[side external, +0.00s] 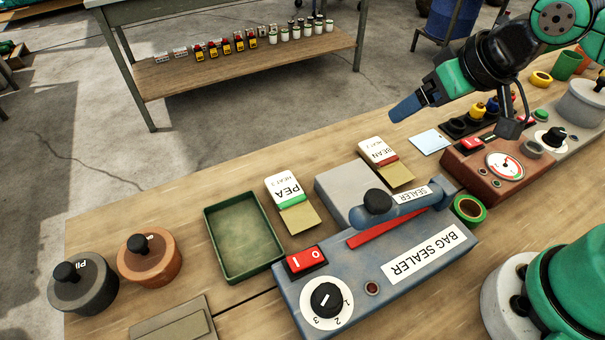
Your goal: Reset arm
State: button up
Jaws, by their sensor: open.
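My gripper (407,108) is at the upper right, at the end of my green and black arm. Its blue fingers point down and to the left, above the back edge of the bench. They are seen nearly edge-on, so the gap between them does not show. Nothing is seen between them. The blue-grey bag sealer (375,275) stands on the bench below, with its labelled sealer arm (408,203) lying across its top and a black knob on that arm. The gripper is apart from everything on the bench.
A green tray (210,240), a PEA packet (284,187), a BEAN packet (377,151), an orange lidded pot (150,262) and a dark lidded pot (83,290) stand on the bench (120,215). A red-brown box with a gauge (475,172) stands right, below my arm. A shelf table (240,65) stands behind.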

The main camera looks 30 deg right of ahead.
jog(key=shift+m+t+h, duration=0.3)
jog(key=d, duration=0.2)
jog(key=d+f, duration=0.1)
jog(key=d, duration=0.1)
jog(key=shift+f, duration=0.2)
